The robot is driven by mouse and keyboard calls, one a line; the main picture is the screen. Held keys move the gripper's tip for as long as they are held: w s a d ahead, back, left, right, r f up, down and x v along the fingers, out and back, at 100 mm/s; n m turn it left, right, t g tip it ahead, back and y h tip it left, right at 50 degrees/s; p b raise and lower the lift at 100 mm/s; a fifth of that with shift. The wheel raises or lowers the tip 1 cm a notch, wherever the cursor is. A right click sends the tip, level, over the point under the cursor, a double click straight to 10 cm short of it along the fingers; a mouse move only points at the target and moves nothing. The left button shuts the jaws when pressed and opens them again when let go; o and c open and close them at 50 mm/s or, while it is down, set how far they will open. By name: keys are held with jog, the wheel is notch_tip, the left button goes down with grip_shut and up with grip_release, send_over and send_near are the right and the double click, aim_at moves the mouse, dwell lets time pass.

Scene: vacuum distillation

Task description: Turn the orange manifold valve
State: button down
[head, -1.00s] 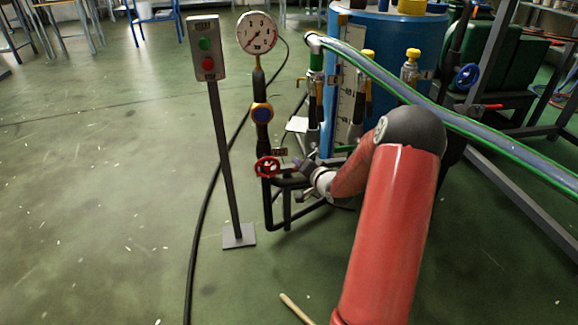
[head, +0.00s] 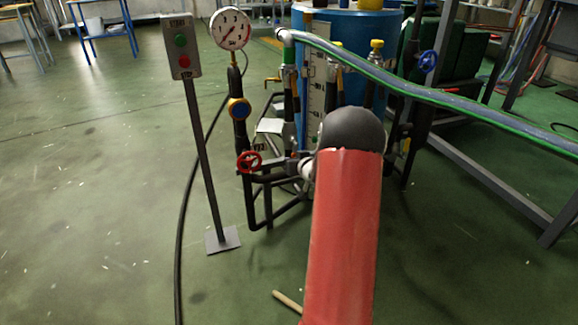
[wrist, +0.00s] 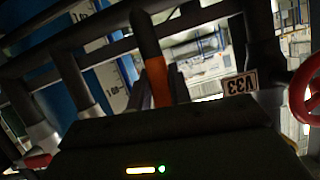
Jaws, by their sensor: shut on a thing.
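The orange valve handle (wrist: 158,80) shows in the wrist view between the dark fingers of my gripper (wrist: 161,90), on a dark vertical pipe. My gripper is shut on it. Its far end and how far it is turned are hard to make out. In the head view my red arm and dark elbow hide most of the gripper and the orange handle. The hand reaches in beside the dark pipe frame (head: 262,206), right of the red handwheel (head: 249,162).
The red handwheel (wrist: 306,92) and a V33 label (wrist: 240,84) are close by in the wrist view. A pressure gauge (head: 230,28), a start/stop post (head: 203,150), a blue tank (head: 350,40) and a green-edged hose (head: 440,97) surround the manifold. Floor at left is mostly clear.

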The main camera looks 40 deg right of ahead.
jog(key=shift+d+f, duration=0.1)
jog(key=shift+d, duration=0.1)
dwell(0.4)
jog(key=c, duration=1.3)
grip_release()
jog(key=shift+s, duration=0.1)
jog(key=p+v, duration=0.1)
jog(key=v, duration=0.6)
jog(key=shift+s+a+r, duration=0.2)
jog(key=shift+s+a, duration=0.05)
jog(key=shift+s, duration=0.05)
